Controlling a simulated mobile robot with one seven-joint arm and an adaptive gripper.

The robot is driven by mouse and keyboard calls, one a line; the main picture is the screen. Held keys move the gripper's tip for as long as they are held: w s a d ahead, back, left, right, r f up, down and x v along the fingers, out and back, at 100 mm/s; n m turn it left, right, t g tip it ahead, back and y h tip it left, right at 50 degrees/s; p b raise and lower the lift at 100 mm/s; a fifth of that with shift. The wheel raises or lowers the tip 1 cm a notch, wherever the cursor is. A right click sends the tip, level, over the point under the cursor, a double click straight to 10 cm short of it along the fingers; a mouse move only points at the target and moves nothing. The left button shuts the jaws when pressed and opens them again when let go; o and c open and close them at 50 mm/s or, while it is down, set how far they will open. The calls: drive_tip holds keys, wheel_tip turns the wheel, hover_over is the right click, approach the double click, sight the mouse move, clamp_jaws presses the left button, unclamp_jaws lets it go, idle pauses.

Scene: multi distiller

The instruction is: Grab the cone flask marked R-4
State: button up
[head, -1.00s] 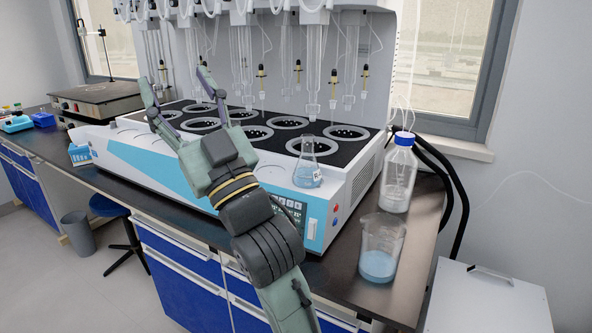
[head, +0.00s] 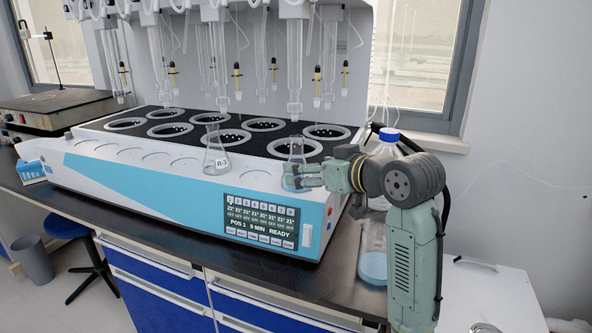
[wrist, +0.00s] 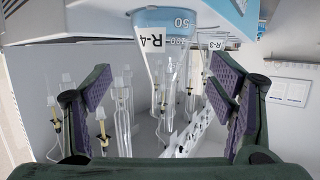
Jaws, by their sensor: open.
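The cone flask marked R-4 (wrist: 158,36) shows its label upside down and a pale blue band at the top of the wrist view. In the head view this clear flask (head: 295,151) stands at the right front of the white machine, partly hidden by my gripper (head: 291,176). In the wrist view my gripper (wrist: 160,92) is open, with one purple-padded finger on each side and the flask's narrowing body between them in the picture. I cannot tell whether either finger touches it.
A flask marked R-3 (head: 216,160) stands to the left on the machine (head: 150,185). Glass tubes (head: 295,70) hang above the dark wells. A blue-capped bottle (head: 388,143) and a beaker of blue liquid (head: 373,262) stand close by my arm on the right.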

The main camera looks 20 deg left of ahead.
drive_tip(key=p+x, duration=0.1)
drive_tip(key=x, duration=0.4)
drive_tip(key=shift+a+f+p, duration=0.2)
drive_tip(key=shift+a+p, duration=0.15)
drive_tip(key=shift+c, duration=0.3)
drive_tip(key=c, duration=1.3)
drive_tip(key=shift+c, duration=0.4)
